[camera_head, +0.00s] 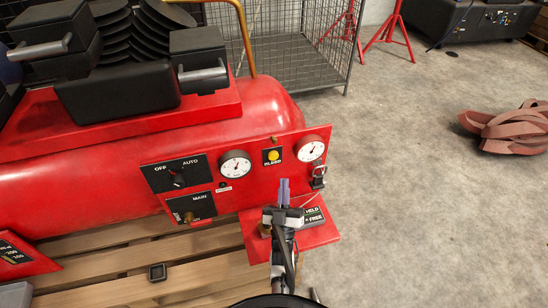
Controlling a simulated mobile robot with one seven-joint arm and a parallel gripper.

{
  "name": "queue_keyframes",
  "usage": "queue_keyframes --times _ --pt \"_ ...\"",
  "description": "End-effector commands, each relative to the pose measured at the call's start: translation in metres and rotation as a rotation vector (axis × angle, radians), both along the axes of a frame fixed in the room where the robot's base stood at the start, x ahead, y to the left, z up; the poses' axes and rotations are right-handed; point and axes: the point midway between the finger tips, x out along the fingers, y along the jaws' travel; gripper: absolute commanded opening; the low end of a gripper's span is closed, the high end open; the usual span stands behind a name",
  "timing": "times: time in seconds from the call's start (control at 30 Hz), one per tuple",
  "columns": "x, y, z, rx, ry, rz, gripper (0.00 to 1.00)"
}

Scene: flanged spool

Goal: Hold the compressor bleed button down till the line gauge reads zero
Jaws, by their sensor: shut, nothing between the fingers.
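The red compressor's front panel (215,191) faces me in the head view. The round yellow bleed button (273,155) sits on a black plate marked BLEED, between two white dial gauges. The left gauge (235,164) and the right gauge (311,150) are small; I cannot read their needles surely or tell which is the line gauge. My gripper (284,184) is shut and empty, its bluish fingers pointing up. In the picture it lies below and slightly right of the button, apart from it. The button is not covered.
An OFF/AUTO knob (178,180) and a MAIN valve (190,219) are on the panel's left. A red ledge (322,236) with a HELD/FREE label (313,217) lies beside my gripper. Open concrete floor is at right.

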Motion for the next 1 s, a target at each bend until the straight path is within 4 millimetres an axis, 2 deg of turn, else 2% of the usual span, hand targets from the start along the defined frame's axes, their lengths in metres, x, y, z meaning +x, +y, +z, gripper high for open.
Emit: queue_keyframes --times 0.3,0.5,1.0 --pt "0.044 0.015 -0.001 0.0 -0.002 0.003 0.0" --pt "0.061 0.02 -0.002 0.002 -0.001 0.001 0.0" --pt "0.067 0.022 0.0 0.001 0.0 0.001 0.0"
